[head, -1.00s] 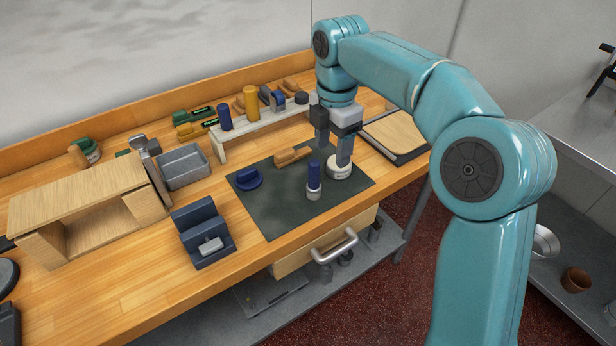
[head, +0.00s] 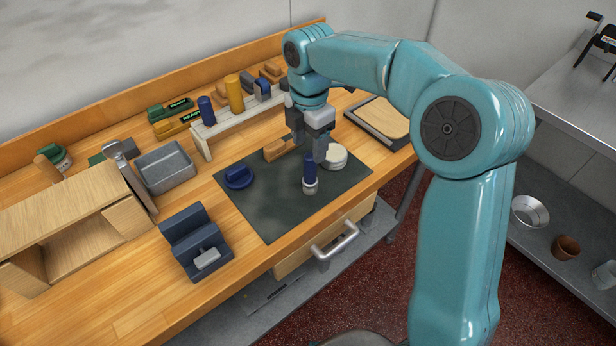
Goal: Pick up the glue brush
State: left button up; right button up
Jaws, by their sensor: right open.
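An upright piece with a dark blue handle and pale grey lower end (head: 310,178) stands on the dark mat (head: 275,215); it may be the glue brush, but I cannot tell for certain. My right gripper (head: 309,150) is open and points down just behind it, with one finger close to the blue handle's top. I cannot tell whether they touch. A round white piece (head: 337,158) is right of the gripper. My left gripper is out of view.
A blue round-based piece (head: 238,176) sits on the mat's left part. A pale rack (head: 203,143) with blue and yellow cylinders stands behind. A grey bin (head: 166,170), a dark blue stepped block (head: 196,243) and a wooden board (head: 382,118) are nearby. The mat's front is clear.

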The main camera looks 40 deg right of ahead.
aim_at(311, 159)
jog(key=f, duration=0.3)
jog(key=shift+d+f, duration=0.2)
jog(key=shift+f, duration=0.1)
jog(key=shift+s+a+f, duration=0.15)
jog(key=shift+s+f, duration=0.15)
jog(key=shift+f, duration=0.1)
jog(key=f, duration=0.3)
jog(key=w+f, duration=0.1)
jog(key=f, duration=0.1)
jog(key=shift+d+p, duration=0.3)
jog(key=shift+p, duration=0.05)
jog(key=shift+a+f, duration=0.1)
jog(key=c, duration=0.8)
grip_shut()
